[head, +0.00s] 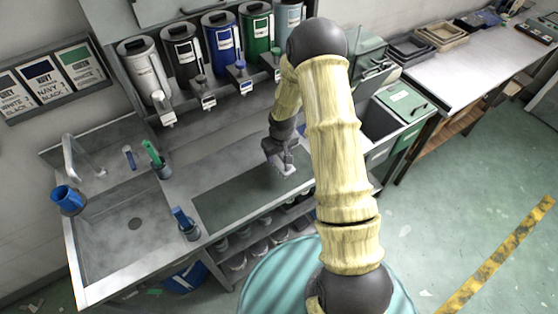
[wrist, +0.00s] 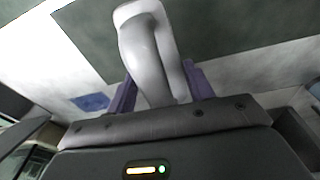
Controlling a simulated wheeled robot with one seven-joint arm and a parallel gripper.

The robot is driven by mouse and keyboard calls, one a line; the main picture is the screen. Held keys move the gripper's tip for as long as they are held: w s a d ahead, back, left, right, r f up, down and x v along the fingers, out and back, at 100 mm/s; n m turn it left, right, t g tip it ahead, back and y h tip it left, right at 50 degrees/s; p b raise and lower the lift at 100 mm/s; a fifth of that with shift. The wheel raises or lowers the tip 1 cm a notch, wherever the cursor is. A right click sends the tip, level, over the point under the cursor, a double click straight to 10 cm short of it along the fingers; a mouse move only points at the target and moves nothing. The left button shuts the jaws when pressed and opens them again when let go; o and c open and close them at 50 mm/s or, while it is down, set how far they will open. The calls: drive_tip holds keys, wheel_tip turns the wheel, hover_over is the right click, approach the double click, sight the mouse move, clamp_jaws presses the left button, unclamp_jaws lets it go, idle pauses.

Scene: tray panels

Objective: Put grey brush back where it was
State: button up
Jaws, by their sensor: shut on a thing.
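My gripper (head: 280,158) is above the dark green mat (head: 225,200) on the counter, near the mat's right part. In the wrist view my gripper (wrist: 160,88) is shut on the grey brush (wrist: 148,45), a smooth pale grey piece between the purple fingers. The brush also shows as a small pale shape under my gripper in the head view (head: 286,170). I cannot tell whether it touches the mat. A holder with a green brush (head: 152,152) and a holder with a blue brush (head: 181,217) stand left of the mat. Which place the grey brush came from does not show.
A sink (head: 125,225) with a tap and a blue cup (head: 66,197) is at the left. Several coloured dispensers (head: 222,47) line the back. Green bins (head: 402,102) stand right of my arm. Much of the mat is bare.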

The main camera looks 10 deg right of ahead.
sight(278, 159)
drive_tip(key=shift+a+f+p, duration=0.15)
drive_tip(key=shift+f+p, duration=0.55)
drive_tip(key=shift+f, duration=1.35)
drive_tip(key=shift+f, duration=0.15)
drive_tip(key=o, duration=1.3)
drive_tip(key=shift+c, duration=0.2)
drive_tip(key=shift+r, duration=0.25)
drive_tip(key=r+b, duration=0.1)
drive_tip(key=r, duration=0.2)
drive_tip(key=s+r+b, duration=0.1)
drive_tip(key=r, duration=0.3)
drive_tip(key=r+b, duration=0.1)
drive_tip(key=r, duration=0.2)
drive_tip(key=shift+s+r+b, duration=0.3)
drive_tip(key=shift+r, duration=0.05)
drive_tip(key=shift+s+r, duration=0.1)
drive_tip(key=shift+r, duration=0.4)
